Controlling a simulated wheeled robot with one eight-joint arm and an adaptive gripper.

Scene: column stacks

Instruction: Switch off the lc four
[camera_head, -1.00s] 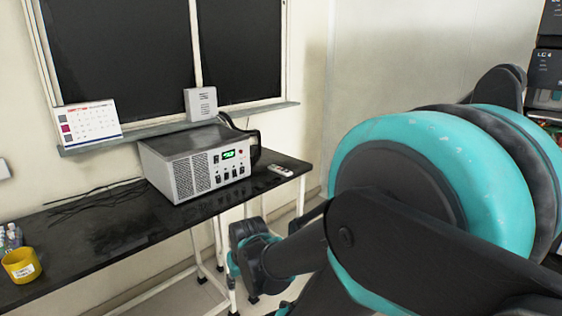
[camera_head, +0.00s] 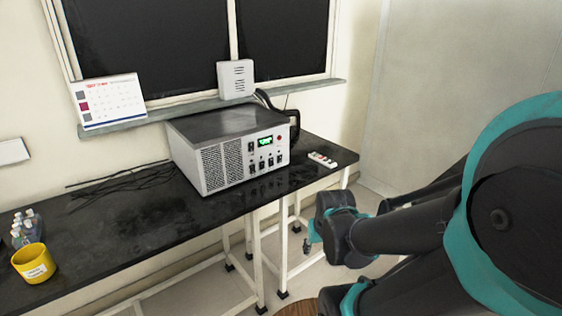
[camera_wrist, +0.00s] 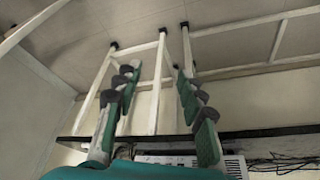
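The unit lettered LC 4 is not in either view now. A grey instrument (camera_head: 228,150) with a green lit display (camera_head: 265,142) and several front switches stands on the black table; I can read no LC 4 label on it. Part of it also shows at the bottom edge of the wrist view (camera_wrist: 234,163). In the wrist view my gripper (camera_wrist: 155,82) has its two fingers spread apart with nothing between them. In the head view my arm is at the right, apart from the instrument.
The black table (camera_head: 150,227) holds a yellow cup (camera_head: 33,263), small bottles (camera_head: 27,228), cables and a white remote-like item (camera_head: 322,160). A calendar (camera_head: 110,101) and a white box (camera_head: 235,79) stand on the sill. White table legs (camera_head: 257,262) stand near my arm.

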